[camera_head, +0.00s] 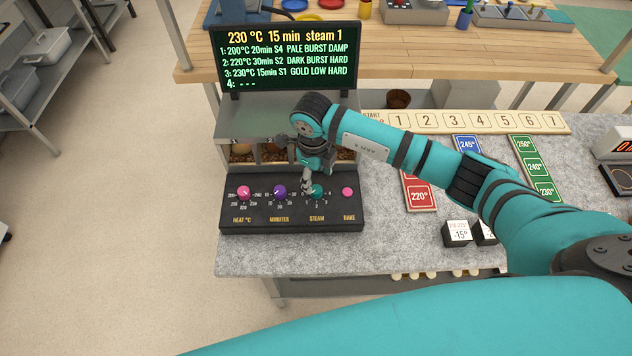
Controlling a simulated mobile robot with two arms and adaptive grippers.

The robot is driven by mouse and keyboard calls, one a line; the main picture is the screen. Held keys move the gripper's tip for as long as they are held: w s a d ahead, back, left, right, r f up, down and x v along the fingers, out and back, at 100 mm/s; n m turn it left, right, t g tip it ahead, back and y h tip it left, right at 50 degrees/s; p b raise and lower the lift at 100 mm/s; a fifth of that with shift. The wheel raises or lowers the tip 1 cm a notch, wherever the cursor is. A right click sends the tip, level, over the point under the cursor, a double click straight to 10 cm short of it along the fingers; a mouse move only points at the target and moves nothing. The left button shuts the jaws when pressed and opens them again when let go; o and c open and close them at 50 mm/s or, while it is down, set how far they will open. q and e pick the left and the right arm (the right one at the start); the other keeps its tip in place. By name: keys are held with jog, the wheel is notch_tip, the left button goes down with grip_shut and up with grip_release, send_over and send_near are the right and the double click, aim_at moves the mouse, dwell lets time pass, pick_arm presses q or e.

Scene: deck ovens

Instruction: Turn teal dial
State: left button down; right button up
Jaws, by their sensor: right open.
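The teal dial (317,192) is the steam knob on a black control panel (290,222), between the purple minutes dial (280,192) and the pink bake button (348,192). A pink heat dial (243,193) is at the panel's left. My right gripper (308,186) points down right at the teal dial, its fingertips at the dial's upper left edge. It is open; whether it touches the dial is hard to tell. The screen (288,58) above reads 230 °C, 15 min, steam 1, with three listed bakes and an empty line 4. My left gripper is out of view.
A small oven (250,150) stands behind the panel, partly hidden by my right arm. On the grey counter (385,258) lie a red strip (420,194), a green strip (533,170), a numbered wooden board (480,121) and small marked cubes (457,233). The counter's front left is clear.

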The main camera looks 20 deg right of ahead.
aim_at(316, 188)
notch_tip(316, 188, down, 4)
jog(key=shift+f+p, duration=0.2)
jog(key=shift+p, duration=0.2)
jog(key=shift+d+f, duration=0.1)
jog(key=shift+f, duration=0.6)
jog(key=shift+w, duration=0.1)
grip_shut()
jog(key=shift+f+n+b, duration=0.1)
jog(key=shift+n+b, duration=0.6)
jog(key=shift+b, duration=0.15)
jog(key=n+b, duration=0.5)
jog(key=b, duration=0.1)
jog(key=shift+f+b, duration=0.1)
jog(key=shift+b, duration=0.2)
jog(key=shift+r+n+b, duration=0.25)
jog(key=shift+n+b, duration=1)
jog(key=shift+n, duration=0.05)
